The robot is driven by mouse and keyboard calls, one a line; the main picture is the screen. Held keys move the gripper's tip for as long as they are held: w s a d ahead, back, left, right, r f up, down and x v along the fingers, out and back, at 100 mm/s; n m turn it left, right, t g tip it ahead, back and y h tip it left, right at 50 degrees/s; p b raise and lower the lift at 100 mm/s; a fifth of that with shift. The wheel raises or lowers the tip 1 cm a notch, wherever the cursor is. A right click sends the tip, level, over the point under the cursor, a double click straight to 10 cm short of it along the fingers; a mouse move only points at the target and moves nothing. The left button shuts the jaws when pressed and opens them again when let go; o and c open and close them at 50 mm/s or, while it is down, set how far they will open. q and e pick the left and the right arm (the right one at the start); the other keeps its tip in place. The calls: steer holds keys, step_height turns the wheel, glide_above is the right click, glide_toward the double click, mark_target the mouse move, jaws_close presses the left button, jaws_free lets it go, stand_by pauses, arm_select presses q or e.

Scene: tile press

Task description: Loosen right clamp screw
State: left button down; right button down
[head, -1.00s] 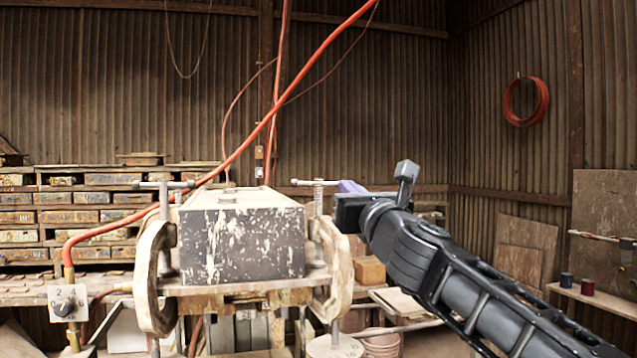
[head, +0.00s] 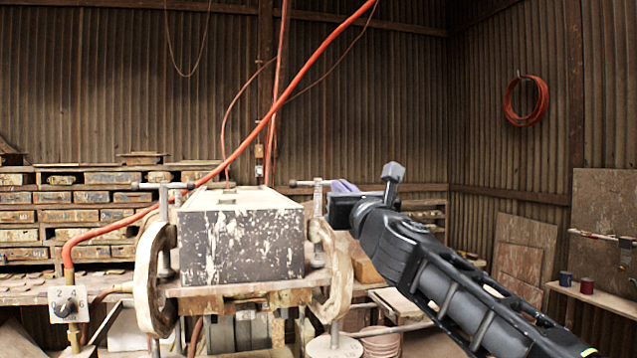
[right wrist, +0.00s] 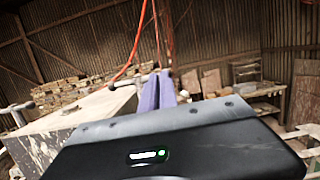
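The right clamp (head: 338,275) is a worn cream C-shaped frame on the right side of the press. Its upright screw (head: 318,203) carries a T-bar handle (head: 304,183) on top, lying roughly level. My right gripper (head: 340,186) reaches in from the right, with purple fingers at the right end of that handle. In the right wrist view the two purple fingers (right wrist: 158,92) stand close together, with the handle (right wrist: 143,77) partly hidden behind them. Whether they touch it I cannot tell. My left gripper is not in view.
A grey, paint-flecked block (head: 240,240) fills the press between the clamps. The left clamp (head: 150,280) has its own T-handle. A red hose (head: 262,125) crosses above the block. A dial box (head: 67,303) is at lower left, a shelf (head: 600,297) at right.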

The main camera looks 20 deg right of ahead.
steer(key=shift+s+a, duration=0.1)
steer(key=shift+s, duration=0.45)
steer(key=shift+s, duration=0.1)
steer(key=s, duration=1)
steer(key=shift+a, duration=0.25)
steer(key=shift+w, duration=0.1)
stand_by(0.4)
